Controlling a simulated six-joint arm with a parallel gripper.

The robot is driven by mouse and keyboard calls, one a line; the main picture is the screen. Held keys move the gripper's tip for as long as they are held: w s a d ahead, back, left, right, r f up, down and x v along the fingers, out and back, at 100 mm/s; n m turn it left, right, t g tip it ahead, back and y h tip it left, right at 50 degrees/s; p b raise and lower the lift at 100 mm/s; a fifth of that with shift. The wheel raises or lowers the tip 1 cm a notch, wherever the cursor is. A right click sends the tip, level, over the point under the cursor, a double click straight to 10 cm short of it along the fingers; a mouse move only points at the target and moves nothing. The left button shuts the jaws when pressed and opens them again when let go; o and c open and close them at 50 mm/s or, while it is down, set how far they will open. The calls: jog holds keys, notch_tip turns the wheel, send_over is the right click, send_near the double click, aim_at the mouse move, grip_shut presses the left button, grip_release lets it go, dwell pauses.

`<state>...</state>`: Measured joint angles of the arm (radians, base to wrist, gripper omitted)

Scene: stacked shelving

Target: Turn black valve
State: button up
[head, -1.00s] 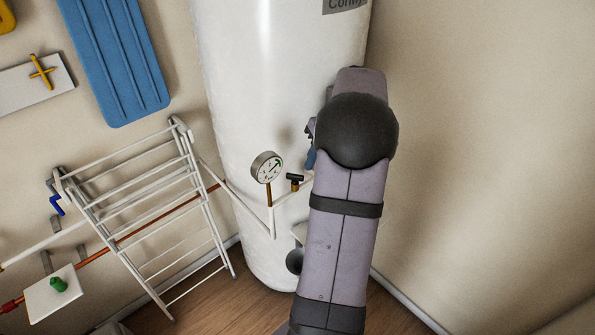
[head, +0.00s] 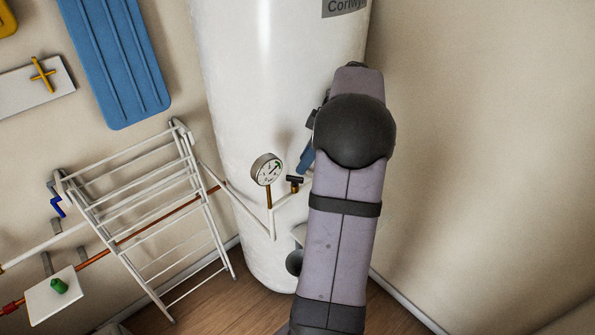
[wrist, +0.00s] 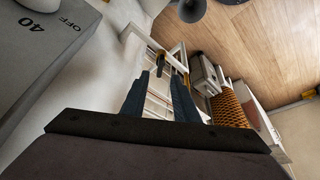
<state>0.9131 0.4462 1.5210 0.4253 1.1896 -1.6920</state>
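The black valve (head: 294,179) is a small T-shaped handle on a brass stem. It sits on the white pipe in front of the white tank, just right of the round gauge (head: 267,169). My gripper shows in the head view only as a blue finger (head: 306,160), just above and right of the valve and seemingly apart from it. My arm hides the rest. In the wrist view my gripper (wrist: 160,78) has two blue-grey fingers spread apart, with nothing clearly held between them.
The white tank (head: 250,80) stands behind the valve. A white drying rack (head: 150,215) leans to the left. A green valve (head: 59,285) and a blue handle (head: 57,206) are farther left. In the wrist view, a grey box marked "40 OFF" (wrist: 50,55) is close at upper left.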

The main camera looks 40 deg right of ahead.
aim_at(295, 177)
jog(key=shift+p+x, duration=0.85)
jog(key=shift+x, duration=2.15)
grip_shut()
